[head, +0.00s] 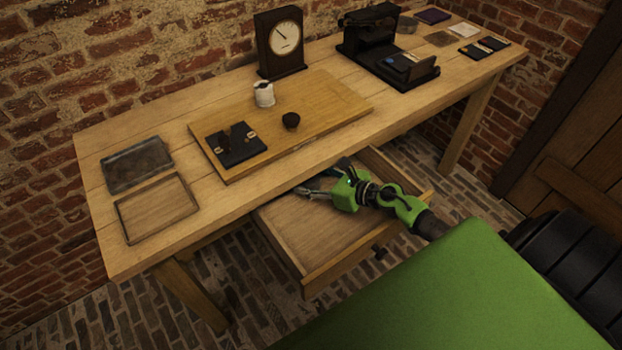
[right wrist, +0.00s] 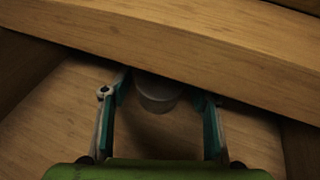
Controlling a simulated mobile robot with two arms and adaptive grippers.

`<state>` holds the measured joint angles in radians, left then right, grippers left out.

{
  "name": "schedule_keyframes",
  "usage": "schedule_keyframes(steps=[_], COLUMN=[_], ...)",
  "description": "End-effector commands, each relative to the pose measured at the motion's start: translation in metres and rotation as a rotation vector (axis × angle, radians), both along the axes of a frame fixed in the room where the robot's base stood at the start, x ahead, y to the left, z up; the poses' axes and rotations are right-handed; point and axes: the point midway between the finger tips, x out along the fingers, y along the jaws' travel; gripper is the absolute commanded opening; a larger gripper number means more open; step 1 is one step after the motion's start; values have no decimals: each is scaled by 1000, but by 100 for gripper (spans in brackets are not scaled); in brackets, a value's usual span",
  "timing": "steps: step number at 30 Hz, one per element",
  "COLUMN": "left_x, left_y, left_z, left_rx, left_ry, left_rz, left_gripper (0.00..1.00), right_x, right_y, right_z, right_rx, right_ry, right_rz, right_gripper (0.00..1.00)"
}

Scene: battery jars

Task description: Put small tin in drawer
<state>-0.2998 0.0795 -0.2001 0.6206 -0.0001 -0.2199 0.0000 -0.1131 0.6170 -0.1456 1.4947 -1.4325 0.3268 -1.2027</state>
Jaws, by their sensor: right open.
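The drawer (head: 325,220) under the table is pulled open. My right gripper (head: 318,188) reaches down into it, near the table's front edge. In the right wrist view a small grey round tin (right wrist: 157,93) stands at the drawer's floor (right wrist: 60,100), between the fingertips. The fingers are spread, with visible gaps on both sides of the tin. The tin's upper part lies close to a wooden edge. In the head view I cannot make out the tin by the gripper. My left gripper is not in view.
A dial instrument (head: 281,42) and a black machine (head: 385,50) stand behind. The table's front edge overhangs the drawer.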

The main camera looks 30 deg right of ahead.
Motion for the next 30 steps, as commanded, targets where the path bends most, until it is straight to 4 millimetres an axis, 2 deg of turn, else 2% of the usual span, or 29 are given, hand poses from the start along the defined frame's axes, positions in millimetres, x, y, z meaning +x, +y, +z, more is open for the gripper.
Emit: schedule_keyframes(steps=[10, 15, 30], left_x=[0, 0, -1], left_y=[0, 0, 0], left_z=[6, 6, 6], left_rx=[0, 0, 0], left_ry=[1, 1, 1], left_rz=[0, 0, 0], left_gripper=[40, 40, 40], right_x=[-42, -57, -64], right_y=[-17, -24, -27], right_z=[19, 26, 31], right_rx=[-1, 0, 1], right_ry=[3, 1, 0], right_rz=[0, 0, 0], right_gripper=[55, 55, 55])
